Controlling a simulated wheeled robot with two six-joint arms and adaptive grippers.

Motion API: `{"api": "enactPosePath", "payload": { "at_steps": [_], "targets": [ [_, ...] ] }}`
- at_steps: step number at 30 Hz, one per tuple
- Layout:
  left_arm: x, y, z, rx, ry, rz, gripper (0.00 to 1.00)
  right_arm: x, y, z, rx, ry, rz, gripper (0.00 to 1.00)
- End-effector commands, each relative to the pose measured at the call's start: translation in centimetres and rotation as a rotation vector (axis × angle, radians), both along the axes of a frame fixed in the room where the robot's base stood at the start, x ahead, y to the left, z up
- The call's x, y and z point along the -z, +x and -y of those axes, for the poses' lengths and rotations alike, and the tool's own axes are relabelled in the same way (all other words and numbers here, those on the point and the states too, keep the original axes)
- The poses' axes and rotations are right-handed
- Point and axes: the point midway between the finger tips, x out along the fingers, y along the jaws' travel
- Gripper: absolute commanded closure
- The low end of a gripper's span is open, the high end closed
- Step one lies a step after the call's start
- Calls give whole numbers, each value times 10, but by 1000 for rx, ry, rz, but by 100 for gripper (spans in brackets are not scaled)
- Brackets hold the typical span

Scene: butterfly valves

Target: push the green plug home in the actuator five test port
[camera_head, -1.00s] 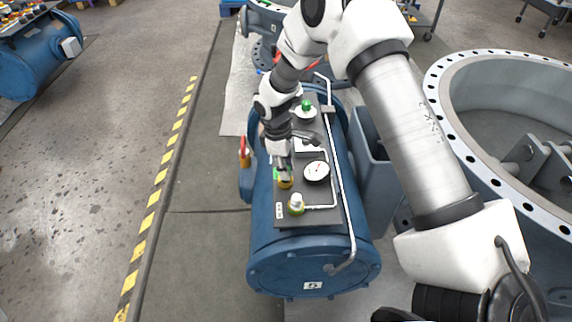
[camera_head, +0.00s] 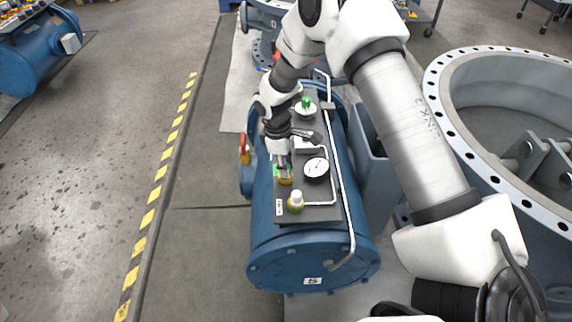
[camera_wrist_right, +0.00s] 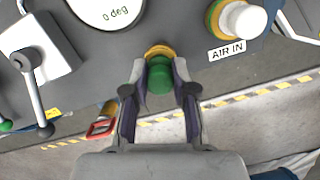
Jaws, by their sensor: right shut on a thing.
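The blue actuator (camera_head: 262,235), marked 5 on its end, carries a dark panel of fittings. My right gripper (camera_head: 281,168) reaches down to the brass test port (camera_head: 286,181) on the panel's left side. In the right wrist view, my gripper (camera_wrist_right: 160,82) is shut on the green plug (camera_wrist_right: 160,76), one finger on each side. The plug meets the brass port ring (camera_wrist_right: 158,50), roughly in line with it; how deep it sits cannot be told. Only a sliver of green shows in the head view. My left gripper is not in view.
A dial gauge (camera_head: 316,168) sits right of the port. A white-capped AIR IN fitting (camera_head: 296,201) is nearer the front. A green-topped indicator (camera_head: 306,104) is further back. A red-handled fitting (camera_head: 244,152) is at left. A large flanged ring (camera_head: 470,160) stands right.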

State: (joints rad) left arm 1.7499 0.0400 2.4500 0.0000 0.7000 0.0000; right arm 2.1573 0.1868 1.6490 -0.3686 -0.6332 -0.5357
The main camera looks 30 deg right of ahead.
Motion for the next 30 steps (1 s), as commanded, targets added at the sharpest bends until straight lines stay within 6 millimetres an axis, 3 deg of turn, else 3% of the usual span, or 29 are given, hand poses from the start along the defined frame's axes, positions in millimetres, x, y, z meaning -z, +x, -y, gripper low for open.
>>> {"api": "enactPosePath", "payload": {
  "at_steps": [25, 26, 28, 30],
  "targets": [
    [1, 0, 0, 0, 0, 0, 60, 8, 0, 0, 0, 0, 0, 92],
    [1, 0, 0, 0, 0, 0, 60, 8, 0, 0, 0, 0, 0, 70],
    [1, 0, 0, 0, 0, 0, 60, 8, 0, 0, 0, 0, 0, 46],
    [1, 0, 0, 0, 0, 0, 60, 8, 0, 0, 0, 0, 0, 45]
  ]
}}
